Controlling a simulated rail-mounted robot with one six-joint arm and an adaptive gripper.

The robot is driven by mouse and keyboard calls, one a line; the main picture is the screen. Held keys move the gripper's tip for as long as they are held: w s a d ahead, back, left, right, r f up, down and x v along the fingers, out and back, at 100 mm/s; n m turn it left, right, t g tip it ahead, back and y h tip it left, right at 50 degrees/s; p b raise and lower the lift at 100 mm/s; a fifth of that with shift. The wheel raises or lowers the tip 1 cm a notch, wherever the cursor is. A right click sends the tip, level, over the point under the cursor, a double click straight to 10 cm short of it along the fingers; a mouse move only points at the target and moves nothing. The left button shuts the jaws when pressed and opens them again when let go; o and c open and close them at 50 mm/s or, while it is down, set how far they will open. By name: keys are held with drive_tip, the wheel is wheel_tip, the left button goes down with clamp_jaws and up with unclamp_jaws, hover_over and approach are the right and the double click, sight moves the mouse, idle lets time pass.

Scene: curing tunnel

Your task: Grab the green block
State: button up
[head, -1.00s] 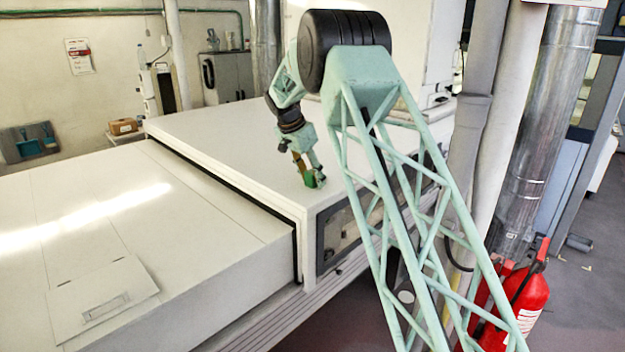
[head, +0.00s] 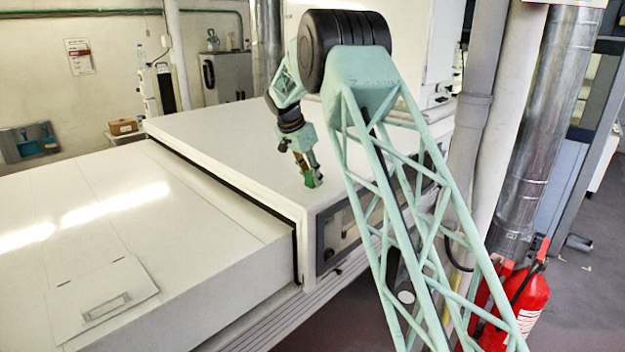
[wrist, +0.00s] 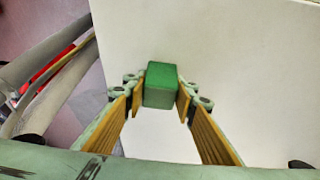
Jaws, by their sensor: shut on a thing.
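The green block (wrist: 160,84) sits between the two fingertips of my gripper (wrist: 160,95) in the wrist view. The fingers press on it from both sides. In the head view the green block (head: 312,182) shows small at the tip of my gripper (head: 310,176), at the white machine top (head: 220,150) near its front right edge. I cannot tell whether the block touches the surface or is slightly above it.
The machine top around the block is bare. Its right edge drops to a front panel (head: 335,240) and the floor. A lower white section (head: 120,220) lies to the left. Pipes (head: 535,130) and a red fire extinguisher (head: 520,300) stand at the right.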

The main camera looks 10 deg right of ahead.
drive_tip(key=shift+r, duration=0.15)
drive_tip(key=shift+r+b, duration=0.55)
drive_tip(key=shift+r, duration=1.1)
drive_tip(key=s+a+b, duration=0.2)
drive_tip(key=s+a, duration=0.2)
drive_tip(key=s, duration=0.3)
drive_tip(key=s+a+r+b, duration=0.1)
drive_tip(key=s+a, duration=0.3)
drive_tip(key=s, duration=0.3)
drive_tip(key=shift+r+b, duration=0.2)
drive_tip(key=shift+b, duration=0.2)
